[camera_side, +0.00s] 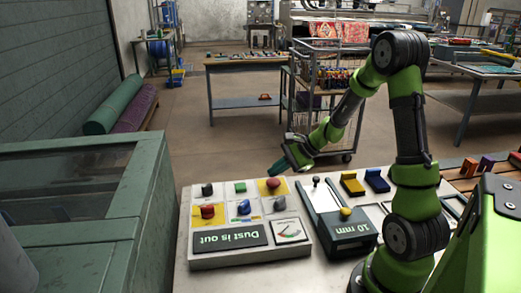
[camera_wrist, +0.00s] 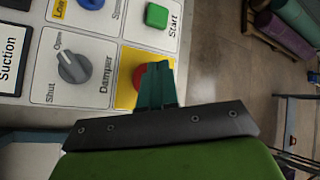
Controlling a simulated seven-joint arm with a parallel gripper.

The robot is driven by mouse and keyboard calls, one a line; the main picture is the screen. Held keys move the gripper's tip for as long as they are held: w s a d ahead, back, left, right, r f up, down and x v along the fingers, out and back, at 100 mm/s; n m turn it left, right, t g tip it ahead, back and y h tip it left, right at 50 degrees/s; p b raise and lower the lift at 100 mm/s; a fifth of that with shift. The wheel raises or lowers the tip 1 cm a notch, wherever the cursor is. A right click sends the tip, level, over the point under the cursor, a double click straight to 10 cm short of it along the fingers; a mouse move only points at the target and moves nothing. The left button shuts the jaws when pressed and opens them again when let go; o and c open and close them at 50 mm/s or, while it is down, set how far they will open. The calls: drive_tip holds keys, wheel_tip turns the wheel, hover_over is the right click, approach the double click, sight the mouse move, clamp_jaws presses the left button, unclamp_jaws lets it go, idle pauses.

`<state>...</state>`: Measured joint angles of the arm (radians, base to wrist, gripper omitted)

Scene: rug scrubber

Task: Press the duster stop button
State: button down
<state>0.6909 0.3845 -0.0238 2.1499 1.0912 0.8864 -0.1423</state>
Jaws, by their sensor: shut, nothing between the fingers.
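A control panel (camera_side: 228,257) lies on the grey bench with buttons and dials. A red button on a yellow square (camera_side: 273,183) is at its far right corner, beside the green Start button (camera_side: 240,187). In the wrist view this red button (camera_wrist: 138,76) is partly hidden behind my fingers, and its label cannot be seen. A second red button on yellow (camera_side: 208,211) is at the panel's left. My gripper (camera_side: 277,169) is shut and empty, its teal fingertips just above and behind the far right red button. The fingers also show in the wrist view (camera_wrist: 157,82). Contact is not visible.
The grey Damper dial (camera_wrist: 72,68) and the blue dial (camera_side: 245,207) are close to the red button. A dark box with a yellow knob (camera_side: 346,229) stands right of the panel. A green cabinet (camera_side: 80,235) is at the left. Space above the panel is clear.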

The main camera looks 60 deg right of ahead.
sight(277, 182)
drive_tip(key=shift+f, duration=0.1)
idle(0.6)
drive_tip(key=shift+f, duration=0.35)
drive_tip(key=shift+f, duration=0.5)
idle(0.6)
drive_tip(key=shift+r, duration=0.95)
drive_tip(key=shift+r, duration=2.55)
drive_tip(key=shift+s+f, duration=0.1)
drive_tip(key=shift+f, duration=0.05)
